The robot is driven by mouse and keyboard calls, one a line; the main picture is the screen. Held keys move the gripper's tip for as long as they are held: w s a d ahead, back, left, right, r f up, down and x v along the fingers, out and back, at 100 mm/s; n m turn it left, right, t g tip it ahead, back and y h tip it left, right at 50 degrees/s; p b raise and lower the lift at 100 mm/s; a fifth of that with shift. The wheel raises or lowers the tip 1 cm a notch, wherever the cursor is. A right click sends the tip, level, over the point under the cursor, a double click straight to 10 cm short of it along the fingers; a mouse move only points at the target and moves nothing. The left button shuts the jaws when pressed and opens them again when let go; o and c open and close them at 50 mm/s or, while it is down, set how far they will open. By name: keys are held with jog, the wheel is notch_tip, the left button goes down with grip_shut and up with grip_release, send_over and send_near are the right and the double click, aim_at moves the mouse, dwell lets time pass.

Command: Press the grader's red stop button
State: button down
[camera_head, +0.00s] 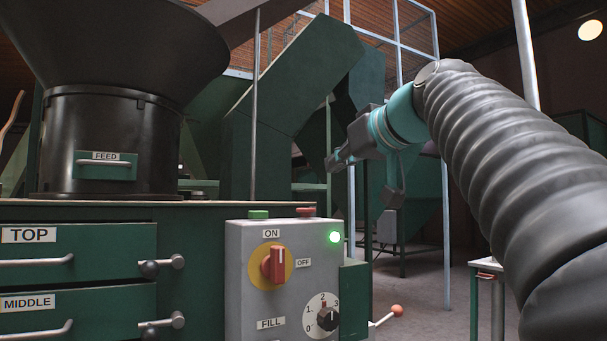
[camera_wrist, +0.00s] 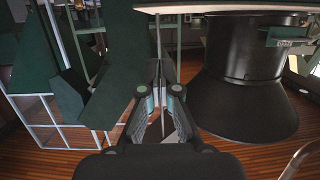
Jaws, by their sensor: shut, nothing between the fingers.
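The grey control box (camera_head: 244,300) of the grader stands at the lower middle of the head view. On its top edge are a red button (camera_head: 305,211) on the right and a green button (camera_head: 258,215) on the left. My gripper (camera_head: 331,161) is above and slightly right of the red button in the picture, apart from it. It points left. The wrist view shows its fingers (camera_wrist: 160,72) shut together and empty. I cannot make out the red button in the wrist view.
The box front has a red rotary switch (camera_head: 275,264) on a yellow disc, a lit green lamp (camera_head: 335,238) and a FILL dial (camera_head: 322,315). Left are a black hopper (camera_head: 110,140) and green drawers (camera_head: 100,242). A thin upright rod (camera_head: 255,110) stands behind the box.

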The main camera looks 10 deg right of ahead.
send_over(306, 213)
jog(key=s+d, duration=0.1)
jog(key=shift+d+f+p, duration=0.15)
jog(key=shift+f+p, duration=0.3)
jog(key=shift+f, duration=0.5)
jog(key=shift+w+f+b, duration=0.2)
jog(key=shift+f+b, duration=0.25)
jog(key=shift+f, duration=1.65)
